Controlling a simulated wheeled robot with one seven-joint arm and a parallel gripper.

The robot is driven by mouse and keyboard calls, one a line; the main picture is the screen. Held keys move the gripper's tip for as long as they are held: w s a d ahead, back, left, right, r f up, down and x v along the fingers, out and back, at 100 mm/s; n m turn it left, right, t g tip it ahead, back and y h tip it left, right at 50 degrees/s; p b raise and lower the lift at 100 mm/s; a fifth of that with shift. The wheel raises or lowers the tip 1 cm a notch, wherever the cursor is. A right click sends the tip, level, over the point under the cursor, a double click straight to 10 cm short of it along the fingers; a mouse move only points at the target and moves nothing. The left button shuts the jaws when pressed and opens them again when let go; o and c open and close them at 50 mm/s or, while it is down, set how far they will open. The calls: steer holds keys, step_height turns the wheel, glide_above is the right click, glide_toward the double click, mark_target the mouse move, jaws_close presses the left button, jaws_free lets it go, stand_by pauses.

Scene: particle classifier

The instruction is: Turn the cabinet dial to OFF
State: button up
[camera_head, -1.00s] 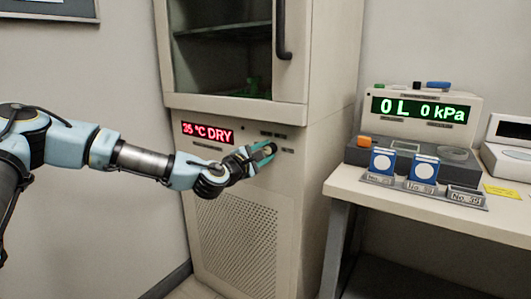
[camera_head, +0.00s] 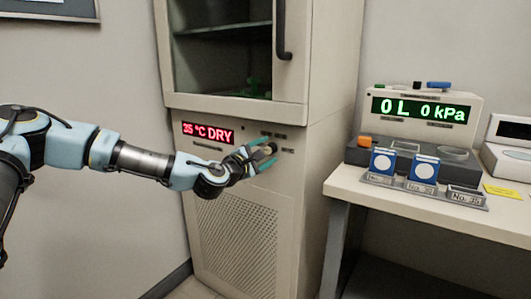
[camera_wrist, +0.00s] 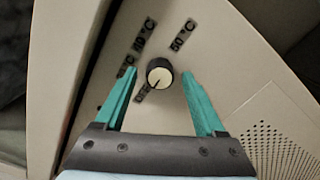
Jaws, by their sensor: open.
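The cabinet dial (camera_wrist: 159,73) is a round knob with a black rim and a pale face. Its dark pointer mark points to the lower left in the wrist view, toward a label (camera_wrist: 142,95) that is partly unreadable. My gripper (camera_wrist: 159,76) is open, its two teal fingers on either side of the dial with gaps to it. In the head view my gripper (camera_head: 268,153) is at the cabinet's front panel. The cabinet's red display (camera_head: 208,133) reads 35 °C DRY.
The cabinet (camera_head: 315,135) has a glass door above with a black handle (camera_head: 283,28), and a perforated panel (camera_head: 235,240) below. A table (camera_head: 345,185) at the right holds a green-lit gauge (camera_head: 422,108) and blue boxes (camera_head: 383,161).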

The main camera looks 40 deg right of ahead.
steer(key=v, duration=1)
steer(key=shift+a, duration=0.4)
steer(key=s+a+f+m+g+y, duration=0.15)
steer(key=a+f+m+y, duration=0.3)
steer(key=f, duration=0.45)
steer(key=w+a+f+m+y, duration=0.2)
steer(key=a+f+y, duration=0.1)
steer(key=a, duration=0.5)
steer(key=w+a+f+m+y, duration=0.2)
steer(key=a+y, duration=0.1)
steer(key=a, duration=0.5)
steer(key=w+a+f+m+y, duration=0.1)
steer(key=w+a+f+y, duration=0.15)
steer(key=a, duration=0.55)
steer(key=s+a+r+g+y, duration=0.1)
steer(key=s+a+r+y, duration=0.3)
steer(key=a, duration=0.6)
steer(key=s+a+r+g, duration=0.1)
steer(key=a+r, duration=0.4)
steer(key=a, duration=0.5)
step_height(320, 180, up, 16)
steer(key=p, duration=1.6)
steer(key=shift+d+t, duration=0.15)
steer(key=shift+t, duration=0.1)
